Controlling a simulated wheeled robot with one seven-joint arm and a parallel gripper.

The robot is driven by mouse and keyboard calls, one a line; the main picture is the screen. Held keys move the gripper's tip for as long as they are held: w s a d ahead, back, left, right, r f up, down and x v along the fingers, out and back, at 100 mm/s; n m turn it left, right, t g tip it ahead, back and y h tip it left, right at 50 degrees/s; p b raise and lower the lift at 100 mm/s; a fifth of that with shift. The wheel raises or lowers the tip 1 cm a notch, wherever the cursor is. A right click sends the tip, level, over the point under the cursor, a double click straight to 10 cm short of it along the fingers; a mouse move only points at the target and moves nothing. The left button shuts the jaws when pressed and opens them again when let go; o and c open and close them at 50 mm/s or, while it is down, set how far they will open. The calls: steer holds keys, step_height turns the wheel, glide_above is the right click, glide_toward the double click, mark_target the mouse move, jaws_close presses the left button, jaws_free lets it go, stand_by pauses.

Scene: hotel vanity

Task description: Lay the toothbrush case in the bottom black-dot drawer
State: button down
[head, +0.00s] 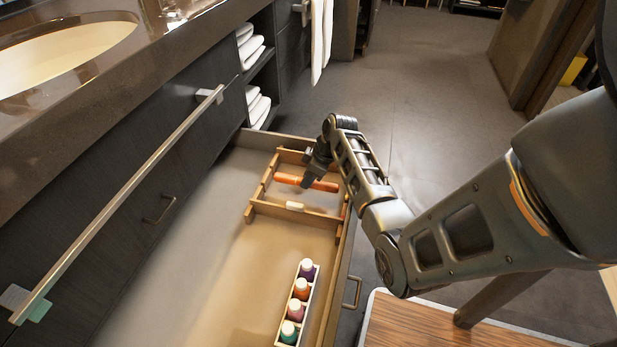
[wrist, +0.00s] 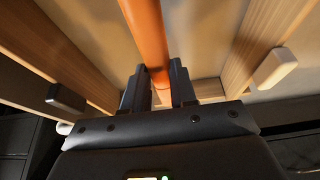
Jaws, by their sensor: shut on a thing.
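The orange toothbrush case (head: 308,183) is in my gripper (head: 312,177), over a wooden-divided section inside the open drawer (head: 205,285). In the wrist view the case (wrist: 146,38) runs between the two fingers of my gripper (wrist: 160,88), which are shut on it. It lies roughly level, between wooden divider walls. I cannot tell whether it touches the drawer floor. A black block (wrist: 66,97) sits on the left divider and a whitish block (wrist: 273,68) on the right one. I see no black dot on the drawer front, which faces away.
A narrow holder with several coloured bottles (head: 295,313) stands in the drawer's near right part. The drawer floor left of it is bare. A long metal bar (head: 125,200) runs along the cabinet. A wooden-topped surface (head: 425,328) is at the lower right.

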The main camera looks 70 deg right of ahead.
steer(key=c, duration=0.8)
jaws_free()
steer(key=shift+p+v, duration=1.25)
steer(key=shift+v, duration=2.7)
